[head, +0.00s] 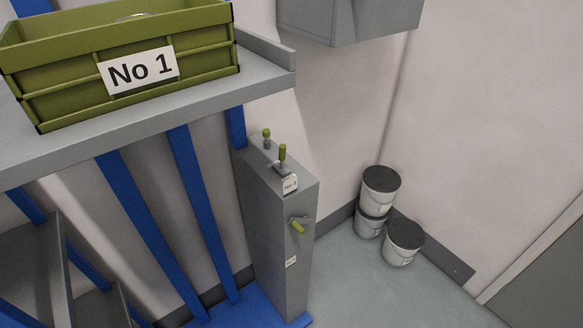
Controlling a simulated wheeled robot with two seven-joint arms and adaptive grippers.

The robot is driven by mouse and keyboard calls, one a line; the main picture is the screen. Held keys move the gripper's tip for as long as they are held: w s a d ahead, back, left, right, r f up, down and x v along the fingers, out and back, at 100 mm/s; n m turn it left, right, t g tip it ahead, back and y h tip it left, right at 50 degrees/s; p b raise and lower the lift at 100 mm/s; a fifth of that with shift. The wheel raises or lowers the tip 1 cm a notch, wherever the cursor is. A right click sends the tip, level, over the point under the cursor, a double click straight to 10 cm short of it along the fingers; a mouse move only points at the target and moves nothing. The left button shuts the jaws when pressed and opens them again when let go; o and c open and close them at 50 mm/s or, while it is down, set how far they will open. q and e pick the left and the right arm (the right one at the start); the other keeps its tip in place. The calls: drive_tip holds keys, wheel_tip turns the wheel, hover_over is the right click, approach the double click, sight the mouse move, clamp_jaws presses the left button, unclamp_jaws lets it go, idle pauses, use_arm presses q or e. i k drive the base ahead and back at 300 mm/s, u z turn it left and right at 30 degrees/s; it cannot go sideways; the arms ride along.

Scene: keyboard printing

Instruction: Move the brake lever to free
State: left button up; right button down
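A tall narrow grey pedestal (277,225) stands in the middle of the head view. It carries several green-gripped controls. One small lever with a green knob (267,138) is at the back of its top. A second lever with a longer green grip (282,153) stands upright nearer the front of the top, by a small white label (290,184). A green handle (298,227) sticks out of the front face and slopes down to the right. I cannot tell which of these is the brake lever, nor read a free mark. Neither gripper is in view.
A grey shelf (262,88) with a green crate (66,91) marked "No 1" juts out at upper left, on blue supports (150,225). A grey box (350,22) hangs on the wall above. Lidded white buckets (400,255) stand right of the pedestal. The floor at lower right is clear.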

sight(282, 148)
drive_tip(key=k, duration=0.8)
drive_tip(key=z, duration=0.7)
drive_tip(key=i, duration=1.4)
drive_tip(key=u, duration=0.45)
